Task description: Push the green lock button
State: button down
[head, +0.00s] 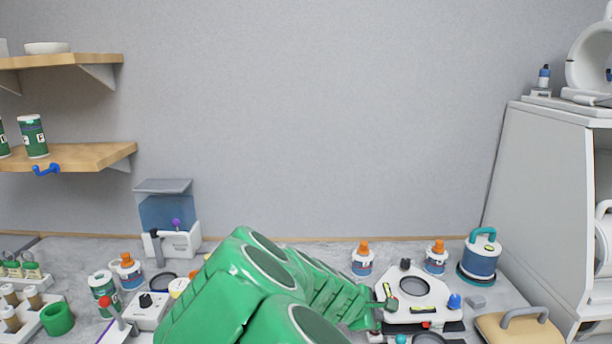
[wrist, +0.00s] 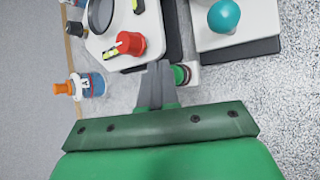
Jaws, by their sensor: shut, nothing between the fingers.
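In the wrist view the green button (wrist: 180,75) is a small round green piece on a white mount. My gripper (wrist: 157,68) is shut and empty, its grey fingers directly beside the button on the left in the picture. Whether they touch it I cannot tell. In the head view my gripper (head: 388,304) is at the left edge of the white device (head: 443,292); I cannot make out the button there. The device also shows in the wrist view (wrist: 105,44), with a red knob (wrist: 130,43) close to my fingers.
A white block with a teal ball (wrist: 224,16) stands close to the right of my fingers. An orange-capped bottle (wrist: 88,85) is to the left. In the head view a blue canister (head: 481,260) and a tan lidded box (head: 510,330) stand to the right.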

jog(key=shift+r, duration=0.1)
jog(key=shift+r, duration=2.95)
